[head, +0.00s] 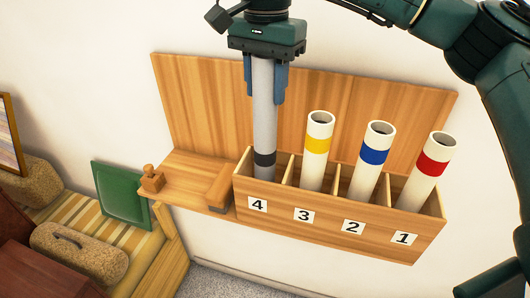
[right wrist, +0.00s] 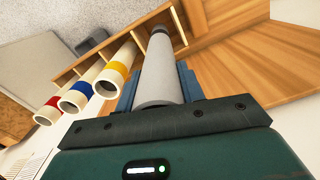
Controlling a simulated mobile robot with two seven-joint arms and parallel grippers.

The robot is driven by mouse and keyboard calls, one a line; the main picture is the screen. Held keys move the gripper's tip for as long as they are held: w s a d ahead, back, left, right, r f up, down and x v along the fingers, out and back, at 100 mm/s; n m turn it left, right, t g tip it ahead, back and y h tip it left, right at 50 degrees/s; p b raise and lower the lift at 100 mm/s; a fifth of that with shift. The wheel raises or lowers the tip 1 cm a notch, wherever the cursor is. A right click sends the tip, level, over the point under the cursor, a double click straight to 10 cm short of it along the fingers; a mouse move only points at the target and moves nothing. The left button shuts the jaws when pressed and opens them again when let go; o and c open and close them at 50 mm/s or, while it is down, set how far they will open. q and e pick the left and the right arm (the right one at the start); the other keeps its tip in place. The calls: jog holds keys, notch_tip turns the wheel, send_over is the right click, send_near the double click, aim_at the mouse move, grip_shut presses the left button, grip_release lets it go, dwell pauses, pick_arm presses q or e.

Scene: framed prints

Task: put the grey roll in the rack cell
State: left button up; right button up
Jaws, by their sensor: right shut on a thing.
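The grey roll (head: 264,125) is a long upright tube with a dark band near its lower end. My right gripper (head: 265,97) is shut on its upper part from above. The roll also shows between the fingers in the right wrist view (right wrist: 161,75). Its lower end is at cell 4 of the wooden rack (head: 335,230), just behind the front wall. It appears to be inside the cell's opening; its bottom is hidden by the front wall. My left gripper is not in view.
White rolls with yellow (head: 317,145), blue (head: 374,157) and red (head: 433,165) bands lean in cells 3, 2 and 1. A wooden shelf (head: 185,178) with a stamp (head: 152,179) and a wooden-handled brush (head: 220,188) adjoins the rack's left. A wooden back panel (head: 205,110) stands behind.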

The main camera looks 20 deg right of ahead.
aim_at(266, 122)
notch_tip(266, 122, down, 7)
jog(key=shift+f+p, duration=0.15)
jog(key=shift+p, duration=0.2)
jog(key=shift+f, duration=0.15)
jog(key=o, duration=1)
notch_tip(266, 122, up, 12)
jog(key=shift+r, duration=0.15)
